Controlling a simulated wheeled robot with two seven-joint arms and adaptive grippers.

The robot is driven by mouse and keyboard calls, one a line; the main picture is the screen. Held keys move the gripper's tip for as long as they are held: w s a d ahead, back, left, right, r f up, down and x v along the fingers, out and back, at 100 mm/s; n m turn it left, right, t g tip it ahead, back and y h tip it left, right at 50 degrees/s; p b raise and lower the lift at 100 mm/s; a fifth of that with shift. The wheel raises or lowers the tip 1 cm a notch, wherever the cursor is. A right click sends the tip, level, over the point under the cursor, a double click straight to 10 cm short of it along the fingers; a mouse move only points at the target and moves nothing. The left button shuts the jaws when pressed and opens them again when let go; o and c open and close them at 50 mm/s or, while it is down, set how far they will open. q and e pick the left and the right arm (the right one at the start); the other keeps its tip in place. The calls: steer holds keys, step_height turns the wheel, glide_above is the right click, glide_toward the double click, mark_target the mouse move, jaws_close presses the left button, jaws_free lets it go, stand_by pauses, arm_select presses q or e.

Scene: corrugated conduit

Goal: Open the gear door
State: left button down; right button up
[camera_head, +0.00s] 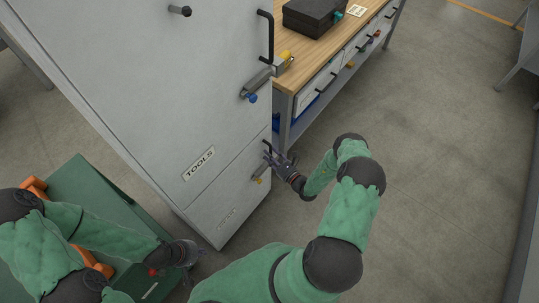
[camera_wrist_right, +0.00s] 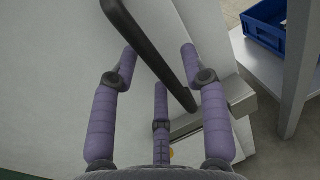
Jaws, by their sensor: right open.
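A grey cabinet has an upper door marked TOOLS (camera_head: 200,163) and a lower door (camera_head: 215,203) whose small label (camera_head: 227,217) is too faint to read. Both doors look shut. The lower door has a black bar handle (camera_head: 266,145) and a metal latch with a yellow knob (camera_head: 258,181). My right gripper (camera_head: 272,157) is open at this handle. In the right wrist view the handle (camera_wrist_right: 150,50) runs diagonally between the spread purple fingers (camera_wrist_right: 160,72); I cannot tell if they touch it. My left gripper (camera_head: 190,252) is low by a green box, its finger state unclear.
The upper door has a black handle (camera_head: 267,37) and a latch with a blue knob (camera_head: 251,97). A wooden-topped workbench (camera_head: 350,32) with drawers stands right of the cabinet. A green box (camera_head: 120,220) is at lower left. The floor at right is open.

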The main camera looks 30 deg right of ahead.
steer(key=shift+w+a, duration=0.1)
steer(key=shift+w, duration=0.4)
jaws_close()
